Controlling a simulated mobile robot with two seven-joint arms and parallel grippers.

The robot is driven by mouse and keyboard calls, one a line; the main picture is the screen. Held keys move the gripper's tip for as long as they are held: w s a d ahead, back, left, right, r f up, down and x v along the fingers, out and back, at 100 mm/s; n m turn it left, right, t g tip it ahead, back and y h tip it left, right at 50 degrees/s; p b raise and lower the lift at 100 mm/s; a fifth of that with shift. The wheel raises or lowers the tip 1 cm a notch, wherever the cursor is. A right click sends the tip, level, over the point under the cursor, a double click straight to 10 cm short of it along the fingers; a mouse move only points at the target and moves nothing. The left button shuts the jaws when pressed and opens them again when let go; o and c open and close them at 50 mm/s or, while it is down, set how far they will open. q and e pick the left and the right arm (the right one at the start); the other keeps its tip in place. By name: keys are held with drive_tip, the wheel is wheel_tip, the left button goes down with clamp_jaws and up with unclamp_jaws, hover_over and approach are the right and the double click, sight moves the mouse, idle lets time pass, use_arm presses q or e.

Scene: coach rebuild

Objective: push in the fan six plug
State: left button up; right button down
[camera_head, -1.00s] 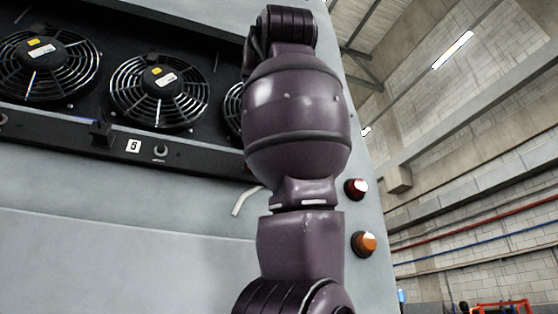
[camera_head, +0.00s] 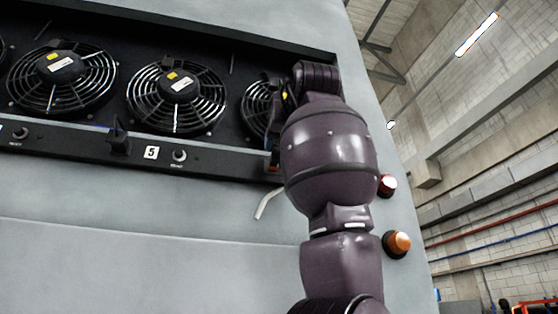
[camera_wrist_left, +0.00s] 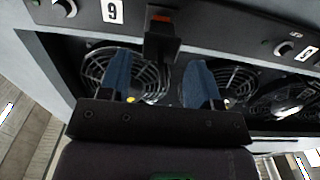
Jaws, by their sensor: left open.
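The fan six plug (camera_wrist_left: 163,42) is a dark block with a red patch on one end. In the left wrist view it stands out from the panel beside a white label (camera_wrist_left: 112,11) that appears upside down as a 6. My left gripper (camera_wrist_left: 157,70) is open, its blue fingers apart, with the plug lying ahead of the gap between them. No contact shows, and I cannot tell how deep the plug sits. In the head view the plug (camera_head: 273,157) shows at the left edge of my arm, partly covering fan six (camera_head: 257,110). My left gripper is mostly hidden there.
Neighbouring fans (camera_head: 177,97) sit in the dark recess. A dark plug (camera_head: 118,138) stands beside the 5 label (camera_head: 151,152) and a knob (camera_head: 179,156). A pale bent handle (camera_head: 266,203) hangs below. Red (camera_head: 388,185) and orange (camera_head: 397,244) lamps are at the right.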

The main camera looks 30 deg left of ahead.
use_arm(q)
drive_tip(key=shift+p+x, duration=0.55)
drive_tip(key=shift+x, duration=1.8)
use_arm(e)
drive_tip(key=shift+s+d, duration=0.1)
drive_tip(key=shift+s, duration=0.35)
use_arm(q)
drive_tip(key=shift+c, duration=0.4)
use_arm(e)
drive_tip(key=shift+r, duration=0.1)
